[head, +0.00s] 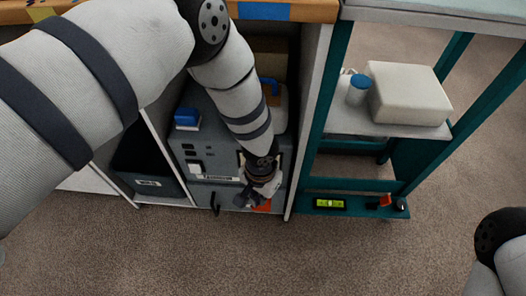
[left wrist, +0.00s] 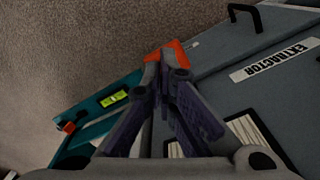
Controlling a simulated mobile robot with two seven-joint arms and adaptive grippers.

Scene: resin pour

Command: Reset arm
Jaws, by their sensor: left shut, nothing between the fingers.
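My left arm reaches down from the upper left in the head view. Its left gripper (head: 250,197) is shut and empty, in front of a grey cabinet unit (head: 195,147). In the left wrist view the gripper (left wrist: 167,62) shows its fingers together, with an orange piece (left wrist: 176,52) just beyond the tips. I cannot tell whether they touch. The unit (left wrist: 220,75) carries an "EXTRACTOR" label (left wrist: 276,61) and a black handle (left wrist: 245,14). A link of my right arm shows at the lower right of the head view; its gripper is out of view.
A teal cart (head: 322,120) stands to the right, with a white block (head: 408,93) and a blue-capped jar (head: 357,90) on its shelf. A dark bin (head: 150,172) sits left of the unit. A blue box (head: 187,118) lies on the unit. Carpet floor (head: 300,260) is open in front.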

